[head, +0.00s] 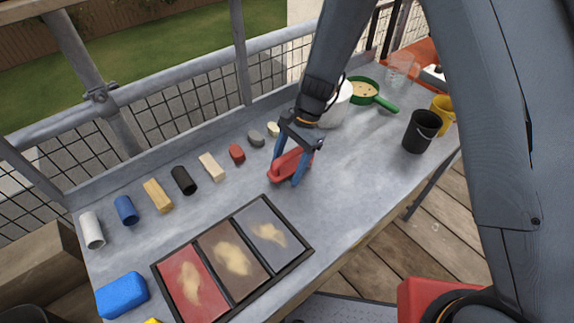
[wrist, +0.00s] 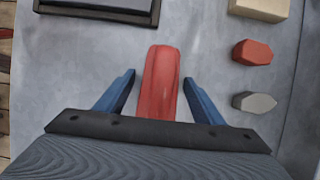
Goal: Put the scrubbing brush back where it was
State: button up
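A long red block-shaped object, which looks like the scrubbing brush (head: 288,166), lies on the grey work table; no bristles show. It also shows in the wrist view (wrist: 160,85), lengthwise between my fingers. My gripper (head: 287,163) is low over it, with one blue finger on each side. In the wrist view my gripper (wrist: 159,78) is open, with a narrow gap between each fingertip and the red sides. The near end of the red object is hidden behind the gripper's dark crossbar.
A black-framed tray (head: 240,299) with three sand-smeared panels lies front left, beside a blue sponge (head: 122,295). Several small blocks and cylinders line the back. A black bucket (head: 422,132), yellow bucket (head: 443,112) and green sieve (head: 364,91) stand right. The table's centre right is clear.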

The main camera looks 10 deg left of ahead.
jog(key=b+v, duration=0.3)
jog(key=v, duration=0.9)
jog(key=shift+s+r, duration=0.1)
jog(key=shift+r, duration=0.1)
jog(key=s+d+r+n+t+h, duration=0.1)
jog(key=s+d+n, duration=0.3)
jog(key=d, duration=0.9)
jog(key=s+d+r+n+t+h, duration=0.2)
jog(key=s+d+n+t, duration=0.2)
jog(key=d, duration=0.9)
jog(key=s, duration=0.3)
jog(key=shift+d, duration=0.3)
